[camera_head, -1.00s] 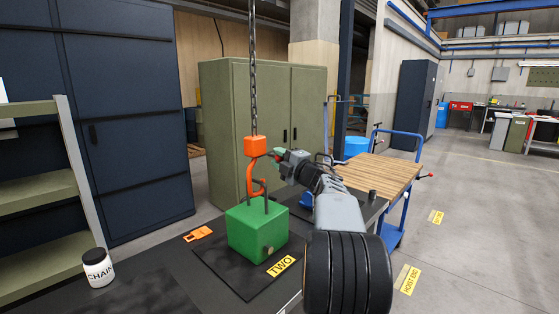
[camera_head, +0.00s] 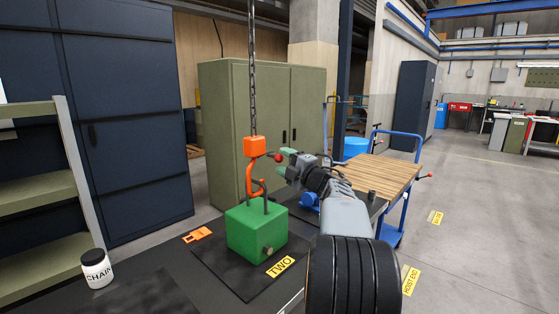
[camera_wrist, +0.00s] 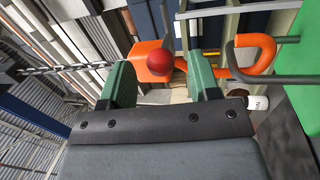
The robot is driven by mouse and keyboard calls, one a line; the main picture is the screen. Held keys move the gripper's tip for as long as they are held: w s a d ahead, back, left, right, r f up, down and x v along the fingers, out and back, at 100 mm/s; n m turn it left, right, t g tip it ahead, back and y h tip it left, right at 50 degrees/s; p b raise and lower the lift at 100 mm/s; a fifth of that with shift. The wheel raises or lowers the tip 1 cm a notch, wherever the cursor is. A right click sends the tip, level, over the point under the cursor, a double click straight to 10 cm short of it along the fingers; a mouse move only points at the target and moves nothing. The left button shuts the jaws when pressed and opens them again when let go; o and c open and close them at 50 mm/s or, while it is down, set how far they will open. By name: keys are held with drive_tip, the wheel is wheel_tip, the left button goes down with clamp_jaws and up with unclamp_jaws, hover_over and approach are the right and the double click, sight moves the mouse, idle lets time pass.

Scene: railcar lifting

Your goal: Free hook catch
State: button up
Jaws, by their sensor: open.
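An orange hook (camera_head: 250,177) hangs on a chain (camera_head: 253,90) below an orange block (camera_head: 254,146). The hook's lower bend meets the dark bail on top of the green load (camera_head: 257,230). A red ball (camera_head: 278,157) on a short dark rod sticks out to the right of the hook. My gripper (camera_head: 288,162), with green fingertips, is open just right of the red ball. In the wrist view, the red ball (camera_wrist: 159,63) shows between and beyond the two spread fingertips. I see no clear contact. The hook (camera_wrist: 255,58) lies to the right there.
The green load sits on a dark mat labelled TWO (camera_head: 281,266). An orange tag (camera_head: 197,234) and a white CHAIN jar (camera_head: 96,268) are on the bench. A blue cart with a wooden top (camera_head: 377,172) stands behind my arm.

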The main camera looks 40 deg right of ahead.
drive_tip(key=v, duration=1.1)
drive_tip(key=shift+d, duration=0.1)
